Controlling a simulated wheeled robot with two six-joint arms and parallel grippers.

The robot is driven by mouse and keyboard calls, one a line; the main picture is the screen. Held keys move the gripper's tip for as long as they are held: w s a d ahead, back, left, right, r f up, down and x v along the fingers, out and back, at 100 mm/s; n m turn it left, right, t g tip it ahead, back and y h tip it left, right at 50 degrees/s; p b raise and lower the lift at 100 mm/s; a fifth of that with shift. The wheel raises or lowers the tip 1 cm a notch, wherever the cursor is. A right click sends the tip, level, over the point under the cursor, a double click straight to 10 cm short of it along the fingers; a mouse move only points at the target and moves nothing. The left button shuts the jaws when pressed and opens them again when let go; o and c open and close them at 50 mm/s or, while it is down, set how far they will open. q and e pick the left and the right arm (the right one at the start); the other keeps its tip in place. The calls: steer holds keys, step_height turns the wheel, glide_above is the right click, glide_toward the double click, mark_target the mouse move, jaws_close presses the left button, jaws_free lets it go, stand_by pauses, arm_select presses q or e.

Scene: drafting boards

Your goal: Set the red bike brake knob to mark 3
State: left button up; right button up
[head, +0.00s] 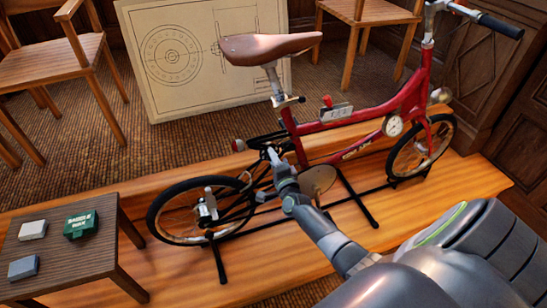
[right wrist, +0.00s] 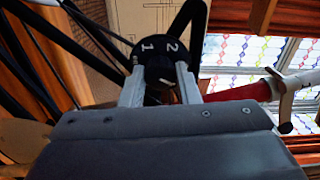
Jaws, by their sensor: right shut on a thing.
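The red bike (head: 350,138) stands upright on a dark stand on the wooden platform. My right arm reaches in from the lower right, and its gripper (head: 273,156) is at the bike's rear part, below the saddle. In the right wrist view, my right gripper (right wrist: 160,83) is shut on a dark knob (right wrist: 160,74), with one pale finger on each side. White marks 1 and 2 show on the dark dial face (right wrist: 158,55) above it; mark 3 is not visible. A small pale line shows low between the fingers; I cannot tell the knob's exact setting. My left gripper is out of view.
A small table (head: 60,262) at lower left holds a green box (head: 81,225) and two grey blocks. A drawing board (head: 190,60) leans behind the bike, with wooden chairs around it. The platform (head: 300,258) is clear in front of the stand.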

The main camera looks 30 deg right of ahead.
steer(key=shift+n+p, duration=1)
steer(key=shift+n, duration=1.7)
steer(key=o, duration=1)
steer(key=shift+c, duration=0.2)
steer(key=v, duration=1.7)
steer(key=shift+s+a, duration=0.15)
